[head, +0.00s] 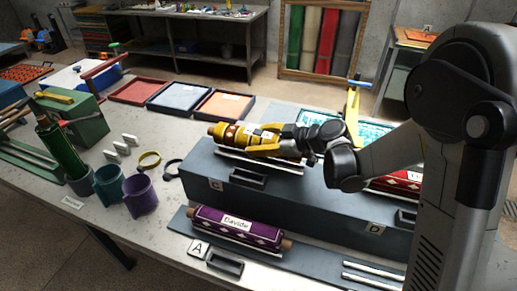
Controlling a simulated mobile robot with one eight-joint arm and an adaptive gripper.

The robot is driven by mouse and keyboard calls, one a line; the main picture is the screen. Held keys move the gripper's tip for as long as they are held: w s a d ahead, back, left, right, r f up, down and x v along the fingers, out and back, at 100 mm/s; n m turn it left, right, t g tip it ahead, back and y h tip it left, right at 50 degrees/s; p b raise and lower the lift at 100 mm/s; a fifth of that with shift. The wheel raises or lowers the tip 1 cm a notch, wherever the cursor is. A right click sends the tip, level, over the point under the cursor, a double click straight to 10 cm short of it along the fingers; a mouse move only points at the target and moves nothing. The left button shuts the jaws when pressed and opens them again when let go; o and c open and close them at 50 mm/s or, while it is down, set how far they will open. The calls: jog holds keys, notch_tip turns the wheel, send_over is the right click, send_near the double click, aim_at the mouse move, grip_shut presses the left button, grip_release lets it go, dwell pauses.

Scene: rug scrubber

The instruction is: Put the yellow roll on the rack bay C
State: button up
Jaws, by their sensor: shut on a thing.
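The yellow roll (229,133), with brown ends and a white label, lies lengthwise over bay C (216,184) on the upper step of the grey rack. My gripper (272,142) is shut on the roll's right part, reaching in from the right. The pale rails (262,164) of bay C show just below the roll. I cannot tell whether the roll touches the rails. The gripper hides the roll's right end.
A purple roll (238,229) lies on bay A below. A red roll (398,180) lies at bay D, partly behind my arm. Empty rails (372,276) show at lower right. Purple (140,196) and teal cups (108,184) stand left of the rack. Shallow trays (180,97) lie behind.

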jog(key=shift+f+b, duration=0.3)
jog(key=shift+f, duration=1.05)
jog(key=shift+f, duration=0.15)
jog(key=o, duration=1.4)
